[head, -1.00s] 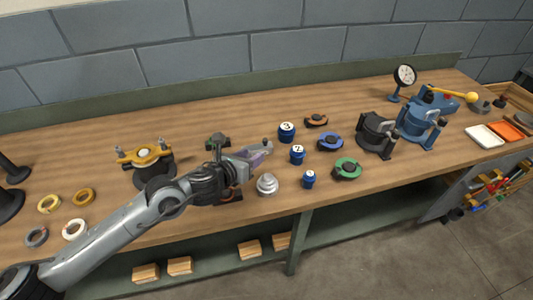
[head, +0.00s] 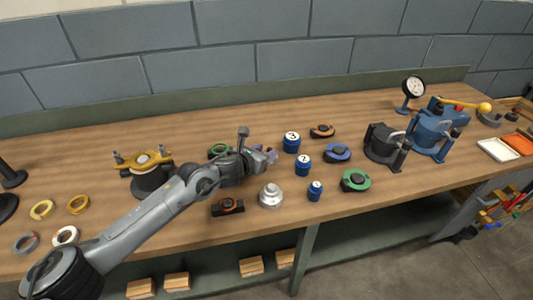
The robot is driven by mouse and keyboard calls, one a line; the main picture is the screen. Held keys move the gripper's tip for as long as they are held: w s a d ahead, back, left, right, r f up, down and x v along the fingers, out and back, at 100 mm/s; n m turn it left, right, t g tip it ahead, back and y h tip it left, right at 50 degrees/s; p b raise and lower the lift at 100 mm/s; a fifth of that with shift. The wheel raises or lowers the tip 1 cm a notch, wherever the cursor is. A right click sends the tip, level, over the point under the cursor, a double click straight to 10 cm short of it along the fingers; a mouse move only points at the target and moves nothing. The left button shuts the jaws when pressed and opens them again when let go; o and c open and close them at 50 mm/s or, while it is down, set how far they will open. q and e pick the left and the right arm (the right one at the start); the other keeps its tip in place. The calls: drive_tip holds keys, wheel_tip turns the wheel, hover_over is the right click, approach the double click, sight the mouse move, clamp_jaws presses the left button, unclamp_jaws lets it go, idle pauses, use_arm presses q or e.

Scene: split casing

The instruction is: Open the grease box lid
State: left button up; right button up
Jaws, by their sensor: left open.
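A small silver round pot with a stepped, knobbed top (head: 271,195) stands near the table's front edge; it looks like the grease box, and its lid appears to be on. My left gripper (head: 267,156) is open, above the table and behind the pot in the picture, pointing right. It does not appear to touch the pot. The fingertips are small and partly hidden by the gripper body. My right gripper is not in view.
Blue numbered canisters (head: 303,164) and green (head: 355,181), blue (head: 337,153) and orange (head: 322,131) clamp-like parts lie to the right. A dark block with an orange ring (head: 228,207) lies left of the pot. A yellow-topped fixture (head: 148,161) stands at left.

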use_arm(q)
drive_tip(key=shift+w+d+f, duration=0.3)
drive_tip(key=shift+w+d, duration=0.05)
drive_tip(key=shift+w, duration=0.2)
clamp_jaws()
